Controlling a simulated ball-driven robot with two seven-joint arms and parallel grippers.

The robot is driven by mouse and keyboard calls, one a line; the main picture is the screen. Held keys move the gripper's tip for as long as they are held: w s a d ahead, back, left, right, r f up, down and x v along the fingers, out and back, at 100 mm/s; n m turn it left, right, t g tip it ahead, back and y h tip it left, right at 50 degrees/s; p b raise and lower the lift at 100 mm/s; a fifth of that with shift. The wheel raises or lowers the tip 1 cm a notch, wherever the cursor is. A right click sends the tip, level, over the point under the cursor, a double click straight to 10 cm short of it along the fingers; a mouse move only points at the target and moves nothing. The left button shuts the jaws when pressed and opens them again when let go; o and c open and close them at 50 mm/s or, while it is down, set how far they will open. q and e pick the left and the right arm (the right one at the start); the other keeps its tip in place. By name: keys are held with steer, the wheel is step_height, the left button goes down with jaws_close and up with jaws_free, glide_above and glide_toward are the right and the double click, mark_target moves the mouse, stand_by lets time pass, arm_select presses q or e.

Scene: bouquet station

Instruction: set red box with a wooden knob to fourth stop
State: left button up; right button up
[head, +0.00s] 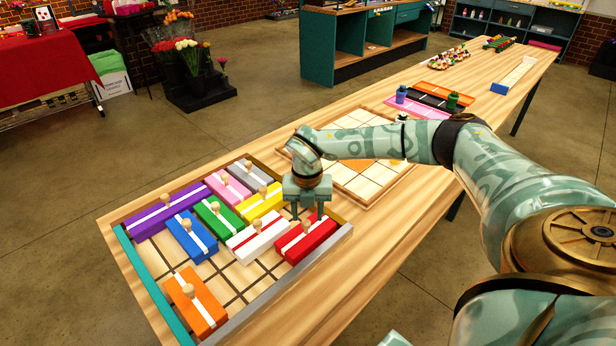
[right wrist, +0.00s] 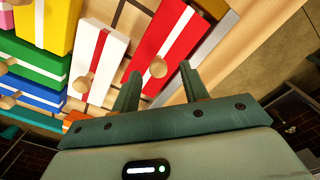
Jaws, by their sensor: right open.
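The red box (head: 305,240) has a white stripe and a round wooden knob (right wrist: 158,68). It lies in the sliding-block tray (head: 262,292), near the tray's right corner in the head view. My right gripper (head: 306,214) points down over it. In the right wrist view its open fingers (right wrist: 160,72) stand on either side of the knob in the picture; I cannot tell whether they touch it. The red box also fills the upper middle there (right wrist: 167,40). No numbered stops are readable. My left gripper is not in view.
A white box (head: 258,238) lies beside the red one. Green (head: 218,216), yellow (head: 262,203), blue (head: 191,237), purple (head: 160,213), pink (head: 228,188) and grey (head: 249,176) boxes fill the tray's far part. An orange box (head: 196,302) is nearer. Bare grid lies between orange and white.

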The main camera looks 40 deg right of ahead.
step_height(320, 180, up, 14)
steer(key=p, duration=0.1)
steer(key=shift+p, duration=0.35)
steer(key=shift+d+f, duration=0.1)
steer(key=shift+f, duration=0.1)
